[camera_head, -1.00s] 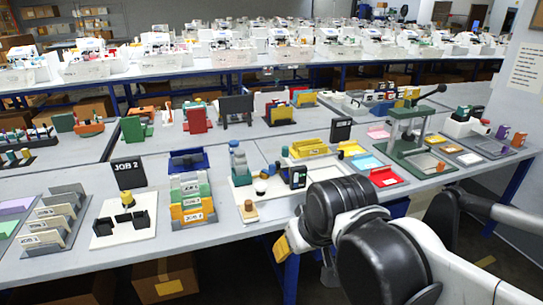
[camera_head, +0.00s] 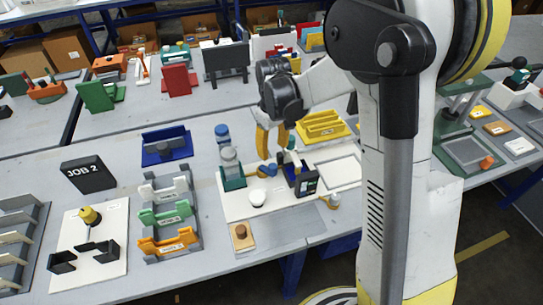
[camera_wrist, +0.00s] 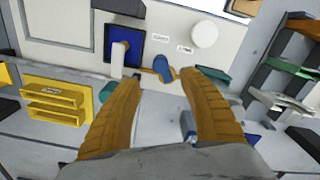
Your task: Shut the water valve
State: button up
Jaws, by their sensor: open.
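The water valve is a blue lever handle (camera_wrist: 163,68) on a short brass-coloured pipe, on a white board (camera_wrist: 62,22). In the head view the blue handle (camera_head: 266,172) shows at the middle of the board, left of a dark boxy unit (camera_head: 301,178). My gripper (camera_head: 273,150) points down above it, orange fingers spread. In the wrist view my gripper (camera_wrist: 160,82) has one finger on each side of the handle, with nothing gripped. I cannot tell whether the fingertips reach the handle's height.
A teal-based stand with a grey bottle (camera_head: 230,168) and a white round knob (camera_head: 257,197) stand close left of the handle. A yellow rack (camera_head: 323,125) is behind, right. Card holders (camera_head: 167,214) stand left. The wooden pad (camera_head: 240,238) is at the front edge.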

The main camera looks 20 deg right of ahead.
aim_at(273, 166)
notch_tip(273, 166, down, 9)
jog(key=b, duration=0.3)
jog(key=shift+s+f, duration=0.1)
jog(key=shift+f, duration=0.1)
grip_shut()
